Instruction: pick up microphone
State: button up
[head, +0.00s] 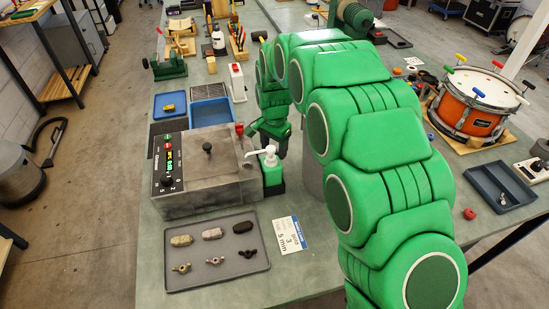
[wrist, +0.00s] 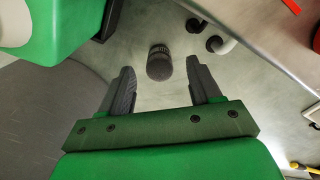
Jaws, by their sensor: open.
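A dark grey, rounded cylinder with a ribbed band, which looks like the microphone (wrist: 159,65), shows in the wrist view just beyond and between my fingertips. My gripper (wrist: 161,78) is open, with one dark finger on each side and a clear gap to the cylinder. I cannot tell how far below the fingers it is. In the head view my gripper (head: 272,132) points down behind the green pump bottle (head: 271,168). I cannot make out the microphone in the head view; my arm covers part of that area.
A grey control box (head: 205,165) stands left of the bottle. A grey tray (head: 215,262) with several small parts lies in front. Right of my arm are an orange drum (head: 475,105) and a dark tray (head: 500,187). A white-and-black item (wrist: 222,43) is near the cylinder.

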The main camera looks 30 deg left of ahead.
notch_tip(320, 180, down, 3)
jog(key=shift+r, duration=0.2)
jog(key=c, duration=1.1)
